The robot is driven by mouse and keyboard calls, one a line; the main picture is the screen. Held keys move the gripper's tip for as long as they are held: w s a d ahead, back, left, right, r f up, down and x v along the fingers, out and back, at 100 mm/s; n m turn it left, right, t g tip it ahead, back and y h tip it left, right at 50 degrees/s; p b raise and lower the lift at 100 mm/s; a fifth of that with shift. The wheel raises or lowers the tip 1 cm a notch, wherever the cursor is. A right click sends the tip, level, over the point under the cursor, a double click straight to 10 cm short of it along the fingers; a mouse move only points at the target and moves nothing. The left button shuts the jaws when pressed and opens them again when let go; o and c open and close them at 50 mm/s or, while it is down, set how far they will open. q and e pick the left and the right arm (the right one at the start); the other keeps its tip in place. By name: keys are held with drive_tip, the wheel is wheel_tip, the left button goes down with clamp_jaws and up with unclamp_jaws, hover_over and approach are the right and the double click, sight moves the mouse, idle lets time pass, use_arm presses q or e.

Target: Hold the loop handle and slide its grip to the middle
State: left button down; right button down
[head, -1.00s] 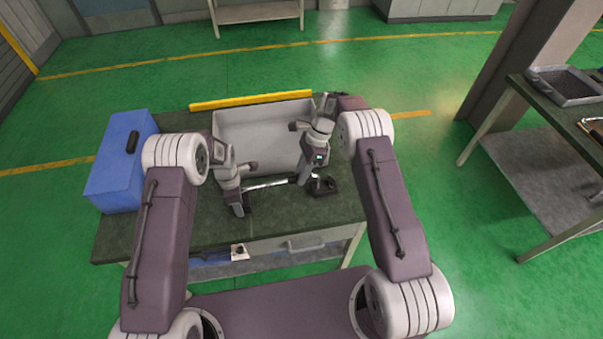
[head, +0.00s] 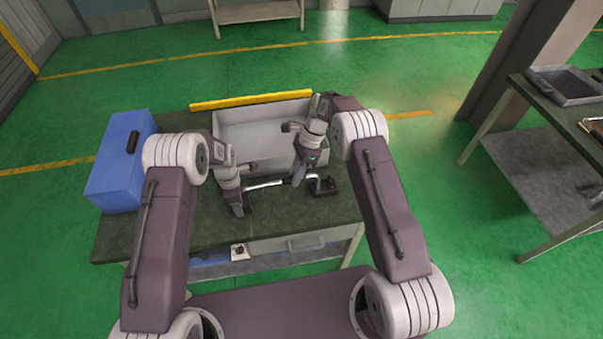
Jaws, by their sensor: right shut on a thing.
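The loop handle shows as a thin, bright metal bar (head: 264,184) lying low over the dark green worktop. A dark block (head: 325,187) sits at its right end; I cannot tell how the two join. My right gripper (head: 297,181) points down and is shut on the bar, a little left of the dark block. My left gripper (head: 240,209) points down at the bar's left end. Its fingertips are small and dark, so I cannot tell whether it is open or touches the bar. The fingers hide part of the bar.
The worktop (head: 170,220) carries a blue toolbox (head: 122,165) at left and a grey open tray (head: 262,125) behind my grippers. A yellow bar (head: 250,100) lies along the back. The worktop's front strip is mostly clear. Another bench (head: 560,120) stands at right.

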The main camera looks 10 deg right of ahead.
sight(284, 178)
drive_tip(key=a, duration=0.4)
drive_tip(key=shift+s+r, duration=0.1)
drive_tip(key=shift+s, duration=0.05)
drive_tip(key=c, duration=1.1)
unclamp_jaws()
drive_tip(key=v, duration=1.2)
